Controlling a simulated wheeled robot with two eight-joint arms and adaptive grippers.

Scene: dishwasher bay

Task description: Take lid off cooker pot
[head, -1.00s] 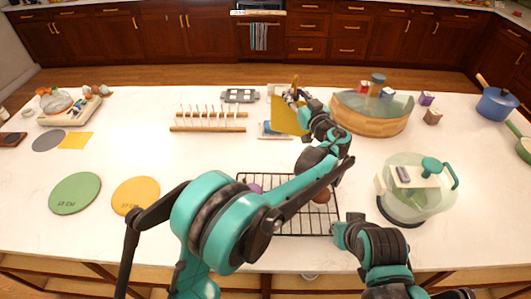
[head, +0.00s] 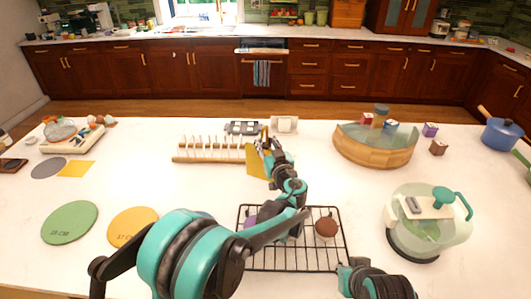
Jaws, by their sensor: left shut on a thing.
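A pale green see-through cooker pot (head: 425,235) stands on a dark round base at the right of the counter, with a light top piece and a teal handle (head: 452,203). My left gripper (head: 266,147) is far to the left of it, by the dish rack, shut on a flat yellow piece (head: 257,163). The fingers are small and partly hidden by the wrist. Of my right arm, only links show at the bottom edge; its gripper cannot be made out.
A black wire rack (head: 320,262) with a brown round item (head: 326,229) lies in front. A white-pegged wooden rack (head: 207,158), a wooden tub (head: 374,152) and a blue pot (head: 500,134) stand farther back. Green (head: 69,222) and orange discs (head: 133,227) lie left.

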